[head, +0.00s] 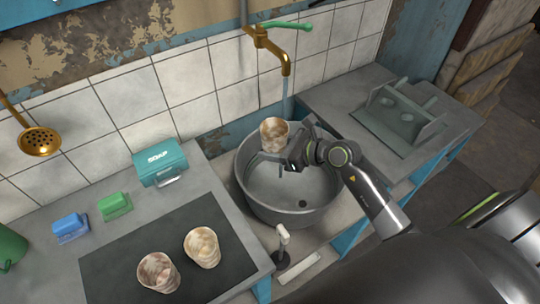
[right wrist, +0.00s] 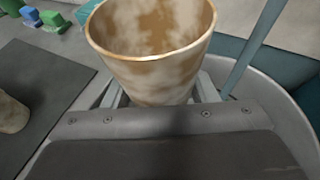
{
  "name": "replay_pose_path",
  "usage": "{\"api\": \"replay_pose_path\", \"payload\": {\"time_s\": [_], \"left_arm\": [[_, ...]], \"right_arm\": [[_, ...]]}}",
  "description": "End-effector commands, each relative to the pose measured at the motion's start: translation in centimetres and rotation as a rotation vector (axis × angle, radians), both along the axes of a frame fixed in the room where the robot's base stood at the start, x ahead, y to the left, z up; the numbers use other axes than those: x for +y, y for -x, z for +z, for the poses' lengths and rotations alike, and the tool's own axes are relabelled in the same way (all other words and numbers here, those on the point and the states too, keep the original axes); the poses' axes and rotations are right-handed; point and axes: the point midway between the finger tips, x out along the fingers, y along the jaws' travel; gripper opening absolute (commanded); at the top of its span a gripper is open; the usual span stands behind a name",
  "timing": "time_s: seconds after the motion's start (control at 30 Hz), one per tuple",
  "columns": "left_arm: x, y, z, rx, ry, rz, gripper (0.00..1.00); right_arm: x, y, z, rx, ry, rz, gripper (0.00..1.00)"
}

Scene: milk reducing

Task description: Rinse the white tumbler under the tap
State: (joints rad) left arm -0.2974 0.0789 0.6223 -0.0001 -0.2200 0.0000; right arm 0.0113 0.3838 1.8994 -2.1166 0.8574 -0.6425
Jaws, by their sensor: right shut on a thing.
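The white tumbler (head: 273,137), blotched with brown stains, is held upright in my right gripper (head: 286,156) above the far part of the round metal basin (head: 246,195). In the right wrist view the tumbler (right wrist: 150,50) fills the top middle, its stained inside showing, with the fingers around its lower part. The brass tap (head: 284,62) has a green handle, and a thin stream of water (head: 285,100) falls from it just right of the tumbler. The stream (right wrist: 252,45) also passes right of the tumbler in the right wrist view. My left gripper is not in view.
Two more stained tumblers, one (head: 158,272) and another (head: 202,247), stand on the dark mat (head: 120,258) at the left. A teal soap box (head: 160,162), a green brush (head: 115,205) and a blue brush (head: 70,228) lie behind. A grey rack (head: 400,118) stands right of the basin.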

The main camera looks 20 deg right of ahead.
Motion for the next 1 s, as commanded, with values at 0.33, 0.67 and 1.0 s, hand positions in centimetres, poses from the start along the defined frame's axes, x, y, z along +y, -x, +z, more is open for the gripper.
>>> {"api": "replay_pose_path", "payload": {"time_s": [0.33,0.67,1.0], "left_arm": [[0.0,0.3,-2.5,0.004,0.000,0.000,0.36],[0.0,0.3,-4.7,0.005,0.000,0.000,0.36],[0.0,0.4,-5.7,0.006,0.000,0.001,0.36]], "right_arm": [[-2.6,-2.4,-1.0,-0.002,0.002,-0.001,0.29],[-4.9,-4.5,-1.6,-0.002,0.001,-0.001,0.29],[-6.0,-5.6,-1.7,-0.001,0.000,-0.001,0.29]]}}
